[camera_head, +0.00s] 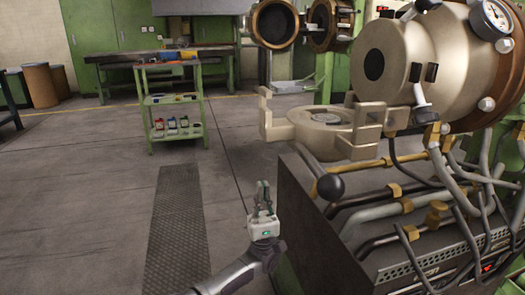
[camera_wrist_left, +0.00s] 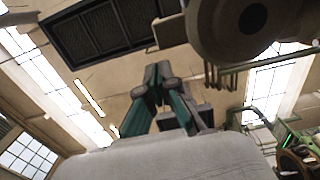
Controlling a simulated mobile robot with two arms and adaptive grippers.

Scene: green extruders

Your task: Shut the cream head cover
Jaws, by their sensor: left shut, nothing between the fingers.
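The cream head cover (camera_head: 318,132) stands swung out from the cream extruder head (camera_head: 385,62), below and in front of its round face. It is a round, flat piece with bracket-like lugs, and it looks open. A dark ball knob (camera_head: 330,187) hangs on a handle beneath it. My left gripper (camera_head: 263,186) is shut and empty, pointing up, to the left of the knob and below the cover, apart from both. In the left wrist view my gripper fingers (camera_wrist_left: 158,72) are together, with a large round part (camera_wrist_left: 240,25) at upper right. My right gripper is not in view.
Pipes and hoses (camera_head: 405,208) run along the machine at right, above a dark cabinet (camera_head: 315,235). A green trolley (camera_head: 176,125) with small bottles stands farther back at left. A workbench (camera_head: 120,62) is behind it. The floor left of my gripper is clear.

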